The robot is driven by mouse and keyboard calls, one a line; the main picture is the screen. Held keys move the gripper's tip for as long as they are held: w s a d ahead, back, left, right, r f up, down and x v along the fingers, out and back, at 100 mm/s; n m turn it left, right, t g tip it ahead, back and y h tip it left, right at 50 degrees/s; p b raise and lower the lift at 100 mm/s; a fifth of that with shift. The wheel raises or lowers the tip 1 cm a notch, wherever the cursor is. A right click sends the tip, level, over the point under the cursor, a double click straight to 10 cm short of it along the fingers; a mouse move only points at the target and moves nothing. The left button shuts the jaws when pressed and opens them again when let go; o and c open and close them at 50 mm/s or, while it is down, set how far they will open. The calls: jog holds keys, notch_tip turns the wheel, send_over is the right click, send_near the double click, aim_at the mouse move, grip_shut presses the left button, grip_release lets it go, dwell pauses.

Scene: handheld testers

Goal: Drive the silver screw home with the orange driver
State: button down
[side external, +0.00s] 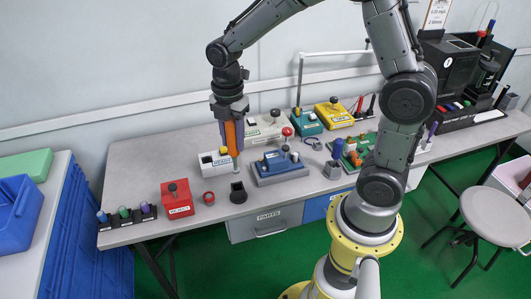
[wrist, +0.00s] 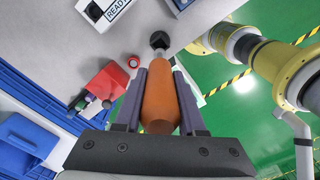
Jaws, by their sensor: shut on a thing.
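My gripper (side external: 233,143) is shut on the orange driver (side external: 231,134), with a finger on each side of its handle. The driver hangs nearly upright, tip down, above the table. Below the tip stands a small black holder (side external: 238,196), which also shows in the wrist view (wrist: 159,40). The tip looks above the holder and apart from it. I cannot make out the silver screw in either view.
A white tester (side external: 213,165) stands behind the holder, and a blue tester (side external: 283,169) to its right. A red reject box (side external: 177,200) and a small red round piece (side external: 208,198) are to the left. A rack (side external: 127,215) sits at the front-left table edge.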

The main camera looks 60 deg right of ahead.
jog(key=shift+s+n, duration=0.1)
jog(key=shift+n, duration=0.2)
jog(key=s+d, duration=0.3)
jog(key=d, duration=0.6)
jog(key=shift+s+d+r+m, duration=0.25)
jog(key=shift+r+m, duration=0.05)
jog(key=shift+m, duration=0.1)
jog(key=shift+f, duration=2.75)
jog(key=shift+f, duration=1)
dwell(1.3)
jog(key=shift+r, duration=0.1)
dwell(0.3)
notch_tip(320, 180, up, 6)
dwell(0.8)
